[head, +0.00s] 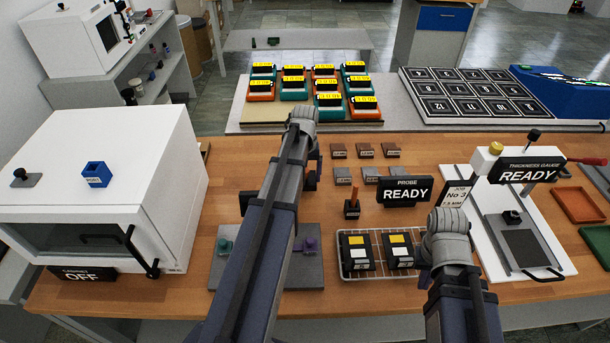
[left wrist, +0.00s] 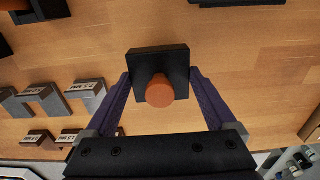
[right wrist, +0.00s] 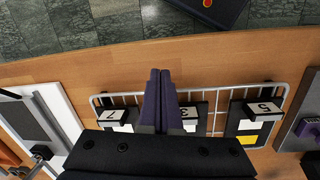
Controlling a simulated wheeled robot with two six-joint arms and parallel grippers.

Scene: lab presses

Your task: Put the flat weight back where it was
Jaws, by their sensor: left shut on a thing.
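In the left wrist view my left gripper (left wrist: 160,80) is shut on a flat black square block with an orange round knob, which I take as the flat weight (left wrist: 143,58). Its fingers press on two opposite sides. Wood tabletop shows around it; the gap below it cannot be told. In the head view my left arm covers most of this spot. My right gripper (right wrist: 160,75) is shut and empty, its fingertips over the wire rack (right wrist: 95,100). In the head view my right wrist hides those fingers.
Small grey blocks (head: 343,175) and brown blocks (head: 338,150) lie in rows on the table. A black stand with an orange rod (head: 352,208) is beside the probe sign (head: 404,190). The rack (head: 345,272) holds black blocks. A white cabinet (head: 100,200) is left, the thickness gauge (head: 490,210) right.

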